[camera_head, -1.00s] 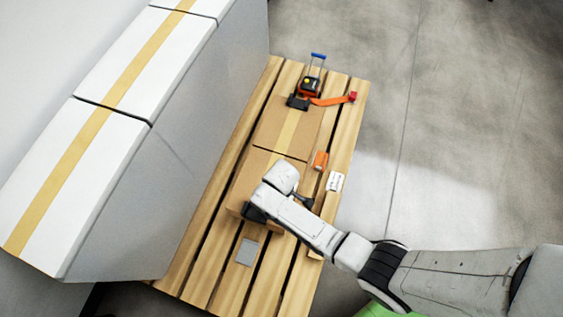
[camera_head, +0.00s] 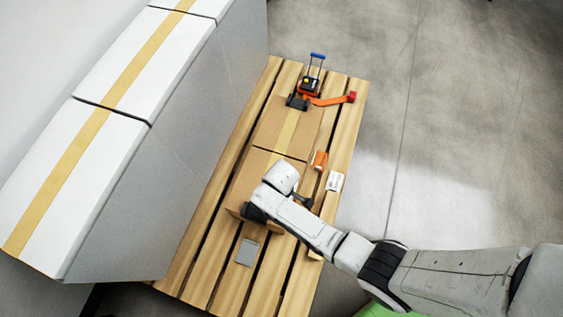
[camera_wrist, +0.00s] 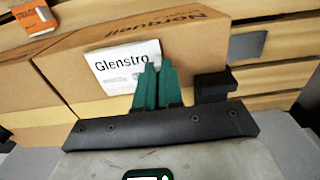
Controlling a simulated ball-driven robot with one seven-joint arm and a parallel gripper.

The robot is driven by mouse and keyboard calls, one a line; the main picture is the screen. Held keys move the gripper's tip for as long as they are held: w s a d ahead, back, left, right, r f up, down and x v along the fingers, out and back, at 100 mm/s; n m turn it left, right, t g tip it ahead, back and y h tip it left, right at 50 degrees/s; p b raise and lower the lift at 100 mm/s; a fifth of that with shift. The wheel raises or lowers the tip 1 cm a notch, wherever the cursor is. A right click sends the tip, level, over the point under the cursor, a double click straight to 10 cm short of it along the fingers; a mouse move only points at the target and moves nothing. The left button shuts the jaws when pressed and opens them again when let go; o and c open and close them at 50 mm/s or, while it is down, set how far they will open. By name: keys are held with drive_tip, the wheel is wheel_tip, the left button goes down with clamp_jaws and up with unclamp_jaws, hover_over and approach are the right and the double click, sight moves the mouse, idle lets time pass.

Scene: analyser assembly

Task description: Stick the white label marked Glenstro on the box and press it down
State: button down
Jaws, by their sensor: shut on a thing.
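The white label marked Glenstro (camera_wrist: 115,66) is in the wrist view, in front of the brown box's (camera_wrist: 185,62) side face, below the printed word Nordquell. It is slightly tilted; I cannot tell whether it touches the box. My gripper (camera_wrist: 153,68) has its green fingertips together over the label's right part and is shut on it. In the head view the box (camera_head: 245,183) lies on the pallet, partly hidden by my arm. There my dark gripper (camera_head: 256,213) shows at the box's near edge, but its fingertips and the label are hidden.
Another white label (camera_head: 335,181) and an orange packet (camera_head: 319,159) lie right of the box on the slatted pallet (camera_head: 345,120). A grey plate (camera_head: 246,252) lies nearer. White-topped cartons (camera_head: 120,150) wall off the left.

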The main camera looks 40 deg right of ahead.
drive_tip(key=shift+f, duration=0.15)
drive_tip(key=c, duration=1.2)
unclamp_jaws()
drive_tip(key=shift+r+p, duration=3.55)
drive_tip(key=shift+r, duration=0.05)
drive_tip(key=shift+f, duration=0.1)
drive_tip(key=shift+c, duration=0.4)
